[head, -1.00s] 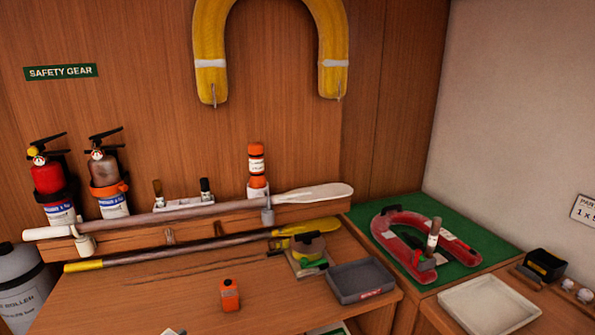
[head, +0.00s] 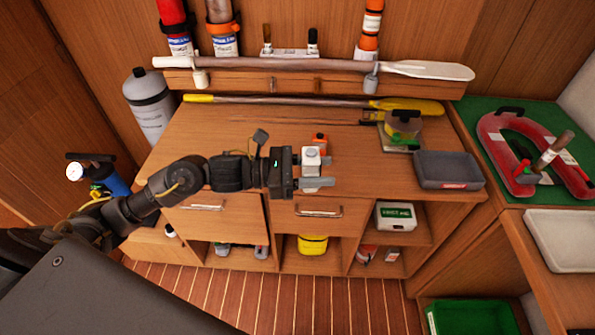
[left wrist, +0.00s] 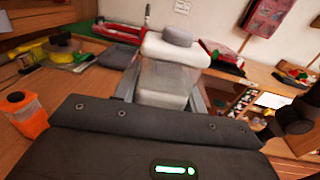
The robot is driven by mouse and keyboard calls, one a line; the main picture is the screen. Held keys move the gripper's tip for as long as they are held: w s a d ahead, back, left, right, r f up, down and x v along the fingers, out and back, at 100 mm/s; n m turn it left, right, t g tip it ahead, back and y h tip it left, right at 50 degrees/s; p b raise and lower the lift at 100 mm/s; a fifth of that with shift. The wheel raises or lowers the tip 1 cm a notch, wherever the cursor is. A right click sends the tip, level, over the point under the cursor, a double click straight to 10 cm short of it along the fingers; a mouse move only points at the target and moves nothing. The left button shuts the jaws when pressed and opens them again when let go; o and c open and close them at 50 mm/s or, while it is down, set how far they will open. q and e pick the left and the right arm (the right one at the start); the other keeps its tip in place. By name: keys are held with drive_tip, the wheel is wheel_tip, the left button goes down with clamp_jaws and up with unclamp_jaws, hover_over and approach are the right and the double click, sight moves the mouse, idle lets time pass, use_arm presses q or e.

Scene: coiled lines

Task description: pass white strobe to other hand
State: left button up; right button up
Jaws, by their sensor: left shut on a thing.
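My left gripper (head: 318,169) reaches in from the left over the front of the wooden bench top in the head view. It is shut on the white strobe (head: 311,158), a small block with a pale body and a grey knob on top. In the left wrist view the white strobe (left wrist: 174,66) sits upright between the two fingers (left wrist: 162,92), its white cap and grey knob uppermost and its lower end partly hidden by my gripper body. My right gripper is not in view in the head view. In the left wrist view a dark shape at the right edge is unclear.
An orange bottle (head: 320,141) stands just behind the strobe. A grey tray (head: 448,170) and a yellow-ended pole (head: 312,103) lie on the bench. A red horseshoe float (head: 500,140) rests on a green mat (head: 483,106) at right. An open shelf front with drawers lies below.

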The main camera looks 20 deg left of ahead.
use_arm(q)
drive_tip(key=w+d+r+m+g+h, duration=0.1)
drive_tip(key=w+d+r+m+g, duration=0.1)
drive_tip(key=d+r+m+g, duration=0.2)
drive_tip(key=shift+d+m+g, duration=1.8)
drive_tip(key=shift+d+g, duration=1)
drive_tip(key=shift+g, duration=1.2)
